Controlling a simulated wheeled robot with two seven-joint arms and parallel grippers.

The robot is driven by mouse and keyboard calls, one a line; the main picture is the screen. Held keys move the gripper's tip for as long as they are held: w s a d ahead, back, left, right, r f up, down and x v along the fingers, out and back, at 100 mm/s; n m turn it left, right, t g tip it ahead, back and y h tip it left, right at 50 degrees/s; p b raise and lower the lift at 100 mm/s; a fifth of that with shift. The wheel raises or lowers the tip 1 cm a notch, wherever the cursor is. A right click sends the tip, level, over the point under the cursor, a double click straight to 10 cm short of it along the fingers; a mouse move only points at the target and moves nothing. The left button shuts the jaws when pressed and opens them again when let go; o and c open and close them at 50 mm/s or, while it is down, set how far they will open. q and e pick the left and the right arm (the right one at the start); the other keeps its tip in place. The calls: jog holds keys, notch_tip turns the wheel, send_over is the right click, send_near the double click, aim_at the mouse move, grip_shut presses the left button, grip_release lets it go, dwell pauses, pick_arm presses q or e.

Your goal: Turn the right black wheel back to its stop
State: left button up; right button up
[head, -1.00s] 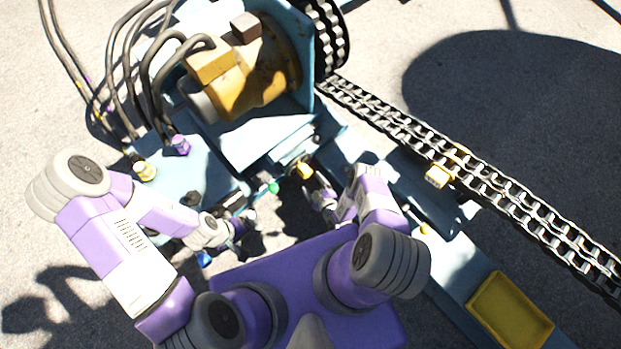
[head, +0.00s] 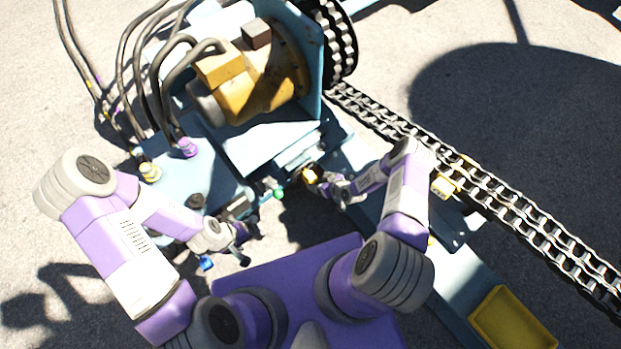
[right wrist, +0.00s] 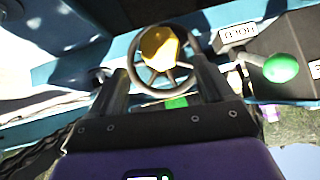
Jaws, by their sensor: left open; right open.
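A dark spoked handwheel (right wrist: 152,76) faces the camera in the right wrist view, with a rounded yellow piece (right wrist: 159,47) over its middle. The yellow piece also shows in the head view (head: 309,174); the wheel itself is hard to make out there. My right gripper (right wrist: 162,68) is open and empty, its two dark fingers on the left and right of the wheel's lower part. I cannot tell whether they touch the rim. In the head view my right gripper (head: 338,189) is just right of the yellow piece. My left gripper (head: 243,243) is open, left of and below the wheel area.
A green ball knob (right wrist: 280,67) on a lever stands right of the wheel, beside a HOLD label (right wrist: 237,36). A yellow motor (head: 245,85), hoses and a heavy chain (head: 480,185) lie beyond. A yellow tray (head: 512,320) is at lower right.

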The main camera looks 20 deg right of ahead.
aim_at(314, 179)
jog(key=b+x, duration=0.3)
jog(key=x, duration=0.3)
jog(key=shift+w+a+f, duration=0.1)
jog(key=shift+f, duration=0.15)
jog(key=shift+w+a+f+b, duration=0.15)
jog(key=shift+w+f+b, duration=0.1)
jog(key=shift+w+b, duration=0.1)
jog(key=c, duration=1.4)
jog(key=shift+o, duration=0.2)
jog(key=shift+r, duration=0.1)
